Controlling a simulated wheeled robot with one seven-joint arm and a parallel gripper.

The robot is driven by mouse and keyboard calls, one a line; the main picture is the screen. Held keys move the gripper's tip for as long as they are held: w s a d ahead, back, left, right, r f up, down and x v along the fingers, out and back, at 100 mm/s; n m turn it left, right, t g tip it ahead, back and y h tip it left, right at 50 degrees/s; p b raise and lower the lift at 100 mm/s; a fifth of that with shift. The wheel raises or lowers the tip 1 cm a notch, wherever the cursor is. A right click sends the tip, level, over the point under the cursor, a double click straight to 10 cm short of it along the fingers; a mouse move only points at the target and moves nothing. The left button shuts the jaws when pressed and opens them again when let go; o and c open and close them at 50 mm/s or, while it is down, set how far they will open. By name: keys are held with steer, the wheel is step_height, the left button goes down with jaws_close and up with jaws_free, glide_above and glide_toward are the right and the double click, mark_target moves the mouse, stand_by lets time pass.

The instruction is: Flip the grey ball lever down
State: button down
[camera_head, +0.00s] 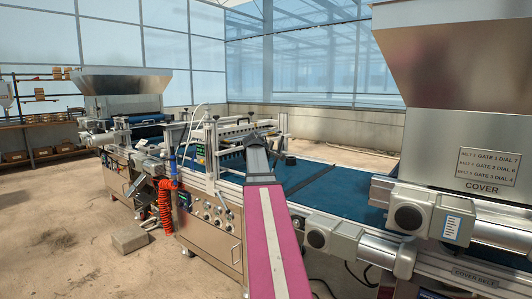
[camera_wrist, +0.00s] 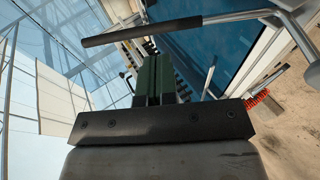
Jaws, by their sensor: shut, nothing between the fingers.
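I cannot pick out the grey ball lever for certain in either view. In the head view my pink and grey arm reaches over the near side of the blue belt, and my gripper (camera_head: 262,134) is small and dark at its far end. In the wrist view my gripper (camera_wrist: 155,64) has its dark green fingers together with nothing between them. A bar with a black grip (camera_wrist: 140,31) crosses just beyond the fingertips; I cannot tell the gap. A thin rod (camera_wrist: 210,78) stands right of the fingers. My arm hides part of the machine.
The control panel (camera_head: 212,212) with several round knobs is left of my arm. A steel hopper (camera_head: 460,90) and motor boxes (camera_head: 411,212) stand at right. An orange coiled hose (camera_head: 165,205) hangs at left.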

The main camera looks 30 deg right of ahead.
mark_target(274, 166)
steer(key=x, duration=0.6)
steer(key=shift+w+d, duration=0.1)
steer(key=shift+d, duration=0.1)
steer(key=shift+w+d+f+y, duration=0.15)
steer(key=shift+d+y, duration=0.15)
steer(key=shift+d, duration=0.1)
steer(key=w+d+f+g+y, duration=0.1)
steer(key=d+f+y, duration=0.2)
steer(key=w+d+f+g+y, duration=0.1)
steer(key=d+f+g+y, duration=0.1)
steer(key=d+f+y, duration=0.1)
steer(key=w+d+f+m+g+y, duration=0.1)
steer(key=d+f+y, duration=0.2)
steer(key=f, duration=0.1)
steer(key=shift+w+f+g, duration=0.1)
steer(key=shift+w+g, duration=0.2)
steer(key=shift+w, duration=0.05)
steer(key=shift+f+y, duration=0.35)
steer(key=shift+y, duration=0.05)
steer(key=shift+x, duration=0.85)
steer(key=shift+s+f, duration=0.2)
steer(key=shift+s, duration=0.05)
